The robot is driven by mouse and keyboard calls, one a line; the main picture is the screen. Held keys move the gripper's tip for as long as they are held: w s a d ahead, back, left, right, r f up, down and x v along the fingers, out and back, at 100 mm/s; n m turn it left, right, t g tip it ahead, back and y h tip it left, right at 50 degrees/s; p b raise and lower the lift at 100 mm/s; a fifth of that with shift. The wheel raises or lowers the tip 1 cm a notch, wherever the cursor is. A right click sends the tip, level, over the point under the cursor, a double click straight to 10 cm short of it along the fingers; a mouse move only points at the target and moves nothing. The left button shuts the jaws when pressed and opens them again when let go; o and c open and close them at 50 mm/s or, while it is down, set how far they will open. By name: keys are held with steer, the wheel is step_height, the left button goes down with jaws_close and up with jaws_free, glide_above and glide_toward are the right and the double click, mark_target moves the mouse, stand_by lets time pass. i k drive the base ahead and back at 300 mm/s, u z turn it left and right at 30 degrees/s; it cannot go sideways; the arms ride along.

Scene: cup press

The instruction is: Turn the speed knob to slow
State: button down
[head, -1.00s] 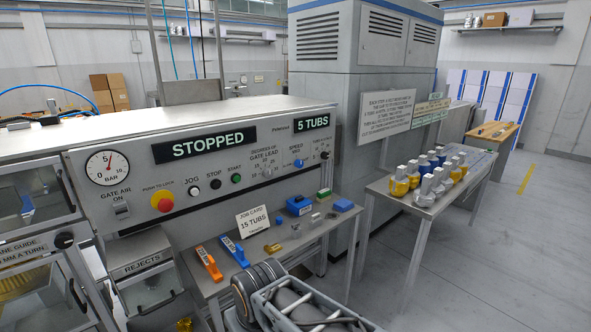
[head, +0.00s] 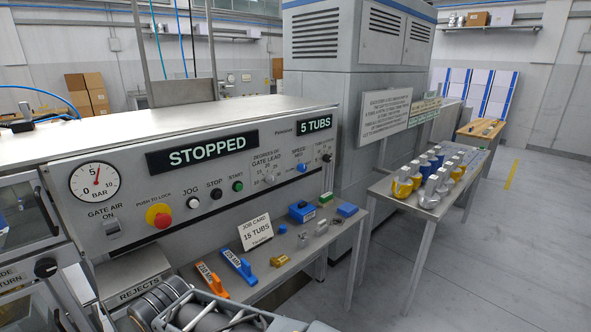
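The speed knob (head: 302,168) is a small blue knob under a "SPEED" label, on the right part of the grey control panel (head: 130,190). Its pointer is too small to read. The grey gate lead knob (head: 269,179) is to its left and a black knob (head: 326,158) is to its right. The display (head: 202,152) reads "STOPPED" and another (head: 316,123) reads "5 TUBS". My arm shows at the bottom edge, in front of and below the panel. My gripper cannot be made out.
A bench (head: 290,262) below the panel holds orange and blue handled tools, a job card (head: 255,231) reading "15 TUBS", a blue box and small parts. A side table (head: 420,208) at right carries several yellow, blue and metal pieces. The floor at right is clear.

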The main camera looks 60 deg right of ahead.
mark_target(302, 168)
steer(key=z, duration=1.7)
steer(key=i, duration=0.55)
steer(key=z, duration=0.25)
steer(key=k, duration=1.05)
steer(key=z, duration=0.85)
steer(key=i, duration=0.75)
steer(key=u, duration=0.7)
steer(key=i, duration=0.7)
steer(key=u, duration=0.8)
